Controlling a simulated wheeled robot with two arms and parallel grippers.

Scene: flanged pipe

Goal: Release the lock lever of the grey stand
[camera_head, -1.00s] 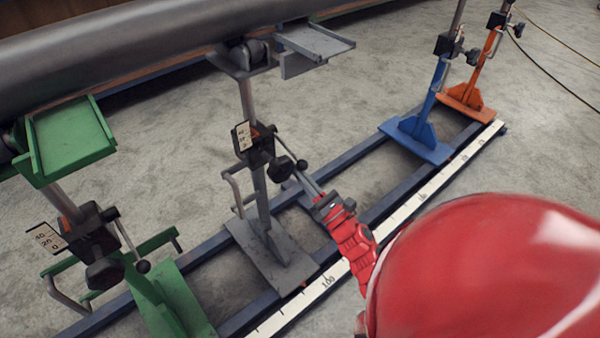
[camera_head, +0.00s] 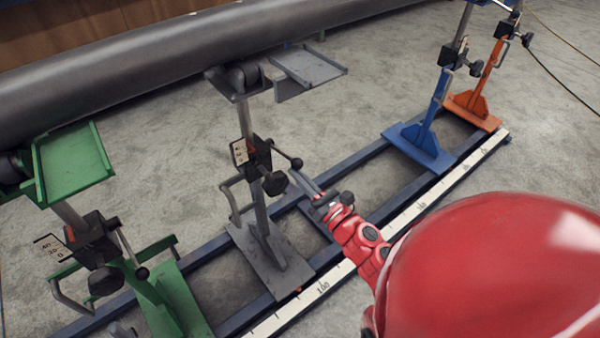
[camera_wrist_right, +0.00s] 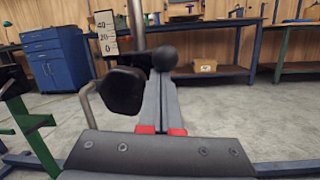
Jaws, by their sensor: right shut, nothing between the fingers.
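The grey stand (camera_head: 262,212) is upright between the green and blue stands. Its black collar carries a scale plate (camera_head: 239,152), a black knob (camera_head: 275,184) and a thin lock lever ending in a black ball (camera_head: 296,163). My right gripper (camera_head: 293,174) is shut and empty, its fingertips right at the underside of the ball. In the right wrist view, the shut fingers (camera_wrist_right: 160,101) point at the ball (camera_wrist_right: 165,58), which sits just over their tips; contact is likely but not certain. The knob (camera_wrist_right: 123,90) is just left of the fingers. My left gripper is not in view.
The green stand (camera_head: 75,165) is at left; the blue stand (camera_head: 425,140) and orange stand (camera_head: 475,105) are at right. All stand on a blue rail frame with a white scale strip (camera_head: 400,219). Workbenches (camera_wrist_right: 215,72) stand behind.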

